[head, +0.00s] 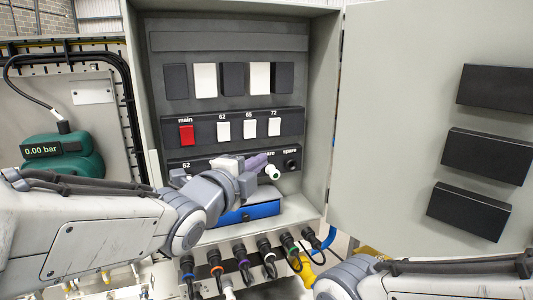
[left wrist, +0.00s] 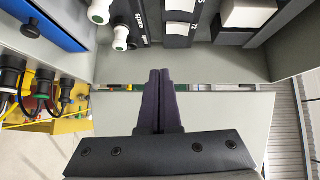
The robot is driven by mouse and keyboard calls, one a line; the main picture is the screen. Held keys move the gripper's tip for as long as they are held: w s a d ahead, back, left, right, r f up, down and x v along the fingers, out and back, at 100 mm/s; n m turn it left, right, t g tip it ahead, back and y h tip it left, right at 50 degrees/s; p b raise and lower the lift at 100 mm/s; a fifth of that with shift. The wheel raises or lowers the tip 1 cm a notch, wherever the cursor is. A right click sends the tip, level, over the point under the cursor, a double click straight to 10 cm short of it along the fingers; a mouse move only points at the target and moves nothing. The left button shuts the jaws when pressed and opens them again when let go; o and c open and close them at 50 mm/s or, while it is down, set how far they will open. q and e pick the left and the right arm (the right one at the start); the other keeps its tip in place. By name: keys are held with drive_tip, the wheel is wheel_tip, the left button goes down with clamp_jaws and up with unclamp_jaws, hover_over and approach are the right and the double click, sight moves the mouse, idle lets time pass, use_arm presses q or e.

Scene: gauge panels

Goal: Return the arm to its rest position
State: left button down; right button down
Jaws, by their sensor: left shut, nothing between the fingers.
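My left gripper (head: 262,160) is in front of the lower socket row of the open cabinet, its purple-grey fingers pointing right. In the left wrist view its dark fingers (left wrist: 160,75) are pressed together, with nothing between them. A white plug with a green ring (head: 272,172) sits just below the fingertips in the head view; I cannot tell there whether they touch. In the wrist view two such white plugs (left wrist: 121,36) are apart from the fingers. My left arm hides part of the socket row. My right arm enters at the lower right; its gripper is out of view.
The cabinet holds a red main switch (head: 187,135), several white switches (head: 248,129) and a blue drawer (head: 250,213). Cable plugs (head: 240,253) line the lower ledge. The open door (head: 400,120) stands right. A green gauge (head: 62,155) reading 0.00 bar is left.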

use_arm(q)
drive_tip(key=shift+f, duration=0.1)
drive_tip(key=s+d+f+n+g+y+b, duration=0.1)
drive_tip(key=s+d+f+n+g+b, duration=0.2)
drive_tip(key=f, duration=0.8)
drive_tip(key=s+f+n+g+y+b, duration=0.1)
drive_tip(key=s+f+n+g+b, duration=0.35)
drive_tip(key=f, duration=0.65)
drive_tip(key=s+a+f+n+g+y+b, duration=0.1)
drive_tip(key=s+f+n+g, duration=0.2)
drive_tip(key=s+f, duration=0.3)
drive_tip(key=s+a+f+n+g+y+b, duration=0.1)
drive_tip(key=s+f+n+g, duration=0.3)
drive_tip(key=s, duration=0.9)
wheel_tip(320, 180, down, 2)
drive_tip(key=shift+s+f+g+y+b, duration=0.1)
drive_tip(key=shift+s+g+y+b, duration=0.2)
drive_tip(key=shift+g+y, duration=0.45)
